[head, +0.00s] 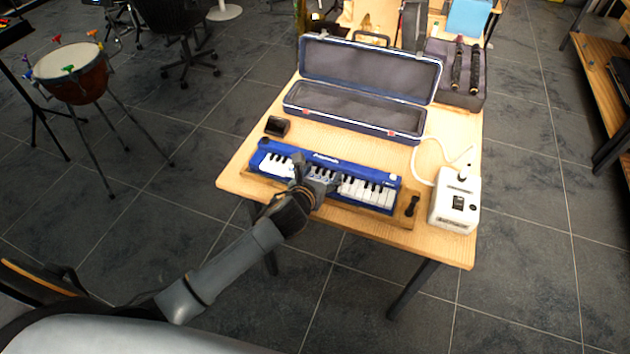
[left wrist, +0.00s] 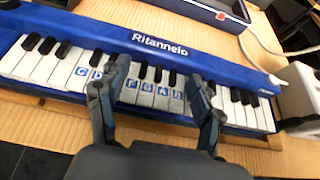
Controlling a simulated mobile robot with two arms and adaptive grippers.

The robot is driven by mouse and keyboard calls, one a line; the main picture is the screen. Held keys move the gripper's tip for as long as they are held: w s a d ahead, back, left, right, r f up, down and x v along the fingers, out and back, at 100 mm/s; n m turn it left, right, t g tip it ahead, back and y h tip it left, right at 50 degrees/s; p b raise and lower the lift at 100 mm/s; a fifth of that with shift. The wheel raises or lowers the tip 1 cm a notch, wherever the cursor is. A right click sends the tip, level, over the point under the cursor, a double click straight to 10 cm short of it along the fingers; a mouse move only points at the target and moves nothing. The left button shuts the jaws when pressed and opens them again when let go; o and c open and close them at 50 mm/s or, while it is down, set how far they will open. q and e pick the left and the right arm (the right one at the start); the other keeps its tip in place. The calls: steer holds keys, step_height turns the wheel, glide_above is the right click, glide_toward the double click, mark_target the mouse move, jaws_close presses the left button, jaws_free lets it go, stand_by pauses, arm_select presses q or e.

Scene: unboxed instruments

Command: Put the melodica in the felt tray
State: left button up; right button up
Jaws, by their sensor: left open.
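The blue melodica (head: 380,172) with black and white keys lies on a shallow wooden stand near the table's front edge. It also fills much of the left wrist view (left wrist: 240,72). My left gripper (head: 316,178) is open over its keys, with the two fingers (left wrist: 158,85) apart across the middle keys. I cannot tell whether they touch it. A dark grey, felt-like tray (head: 477,99) stands at the table's back right, with two dark instrument pieces on it. An open blue case (head: 345,120) with grey lining lies behind the melodica. My right gripper is not in view.
A white box with a cable (head: 455,208) stands at the table's right front. A small black box (head: 277,126) is left of the case, and a small dark item (head: 411,206) is right of the melodica. A drum (head: 70,75) stands on the floor at left.

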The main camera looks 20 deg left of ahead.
arm_select(q)
steer(key=v, duration=1.1)
steer(key=shift+s, duration=0.35)
